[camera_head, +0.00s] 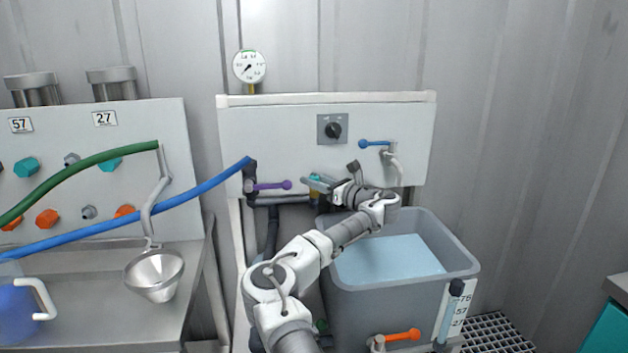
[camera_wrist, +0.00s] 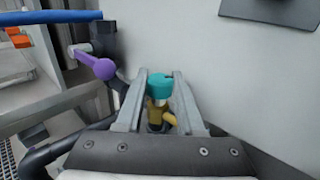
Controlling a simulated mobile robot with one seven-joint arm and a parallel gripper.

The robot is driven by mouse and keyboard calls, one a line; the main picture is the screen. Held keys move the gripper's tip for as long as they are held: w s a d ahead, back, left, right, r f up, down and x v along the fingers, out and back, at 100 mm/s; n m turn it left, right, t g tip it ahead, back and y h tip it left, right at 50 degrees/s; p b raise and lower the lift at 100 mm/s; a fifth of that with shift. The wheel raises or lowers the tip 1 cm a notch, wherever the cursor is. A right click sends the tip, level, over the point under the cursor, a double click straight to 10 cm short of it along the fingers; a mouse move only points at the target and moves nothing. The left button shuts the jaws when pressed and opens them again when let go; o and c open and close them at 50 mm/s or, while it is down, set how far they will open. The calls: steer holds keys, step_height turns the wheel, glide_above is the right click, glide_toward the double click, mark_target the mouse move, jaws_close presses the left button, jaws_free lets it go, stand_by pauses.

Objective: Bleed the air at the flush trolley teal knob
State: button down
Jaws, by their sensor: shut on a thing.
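The teal knob (camera_wrist: 160,86) sits on a brass fitting (camera_wrist: 158,115) on the flush trolley's piping. My gripper (camera_wrist: 160,80) is shut on the teal knob, one finger on each side of it in the wrist view. In the head view my gripper (camera_head: 318,183) is at the trolley panel (camera_head: 275,130), right of the purple lever. The knob is mostly hidden there by my gripper.
A purple lever (camera_head: 270,185) is close on the left; it also shows in the wrist view (camera_wrist: 97,65). A blue hose (camera_head: 205,198) joins the pipe above it. A grey tank (camera_head: 365,300) of water stands below my arm. A gauge (camera_head: 249,66), black dial (camera_head: 333,130) and blue lever (camera_head: 373,143) are nearby.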

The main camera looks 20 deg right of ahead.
steer(key=shift+n+g+y, duration=0.7)
steer(key=shift+n+y, duration=0.2)
steer(key=shift+y, duration=0.3)
steer(key=c, duration=0.5)
jaws_free()
steer(key=shift+v, duration=8.65)
